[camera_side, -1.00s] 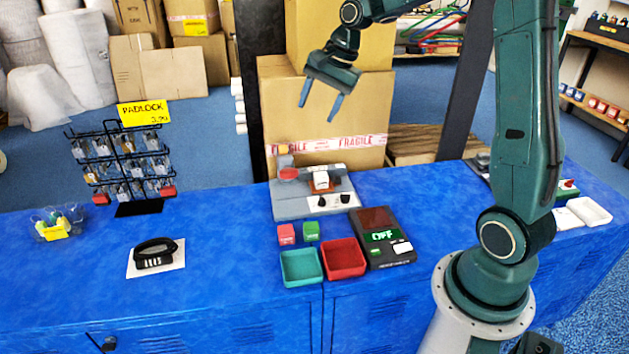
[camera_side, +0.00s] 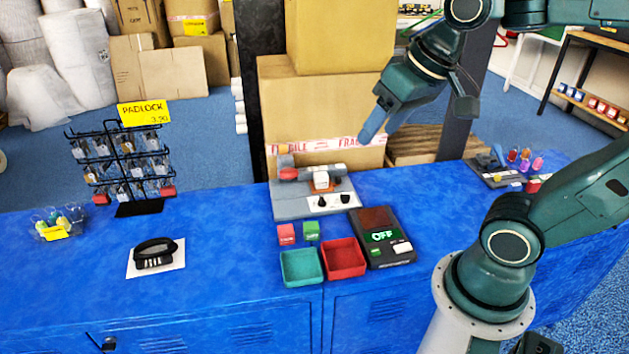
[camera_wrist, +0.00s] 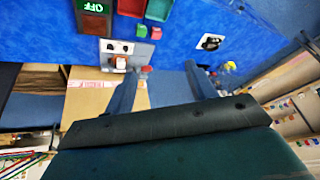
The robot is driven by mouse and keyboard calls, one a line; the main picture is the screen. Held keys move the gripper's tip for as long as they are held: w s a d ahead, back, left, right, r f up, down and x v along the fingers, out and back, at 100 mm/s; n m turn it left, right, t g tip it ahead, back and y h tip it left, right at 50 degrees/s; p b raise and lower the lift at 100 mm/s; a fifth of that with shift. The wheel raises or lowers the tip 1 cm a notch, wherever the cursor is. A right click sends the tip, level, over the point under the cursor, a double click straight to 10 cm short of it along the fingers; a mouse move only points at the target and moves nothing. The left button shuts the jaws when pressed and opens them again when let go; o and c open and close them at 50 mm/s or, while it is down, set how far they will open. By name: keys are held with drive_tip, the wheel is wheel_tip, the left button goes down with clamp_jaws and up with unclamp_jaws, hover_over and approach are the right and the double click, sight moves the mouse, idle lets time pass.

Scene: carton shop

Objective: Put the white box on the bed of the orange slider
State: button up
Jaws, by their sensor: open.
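The white box (camera_side: 321,180) sits upright on the orange slider (camera_side: 311,187) of the grey machine (camera_side: 290,209) on the blue bench. The wrist view also shows the white box (camera_wrist: 119,63) over an orange patch near the left finger. My gripper (camera_side: 415,122) is raised above and to the right of the machine, in front of the cartons. Its fingers are spread and nothing is between them. They stay apart from the box. The wrist view shows both fingers of my gripper (camera_wrist: 160,76) apart.
A red cube (camera_side: 286,234) and a green cube (camera_side: 311,231) stand before the machine. Nearer are a teal tray (camera_side: 301,281), a red tray (camera_side: 345,274) and a black panel reading OFF (camera_side: 388,255). Large cartons (camera_side: 340,35) stand behind. A padlock rack (camera_side: 122,165) stands left.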

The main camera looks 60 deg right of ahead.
drive_tip(key=s+n, duration=0.1)
drive_tip(key=s+f+n, duration=0.1)
drive_tip(key=s, duration=0.3)
drive_tip(key=shift+a+f+n, duration=0.25)
drive_tip(key=shift+a+n, duration=0.05)
drive_tip(key=shift+n, duration=0.1)
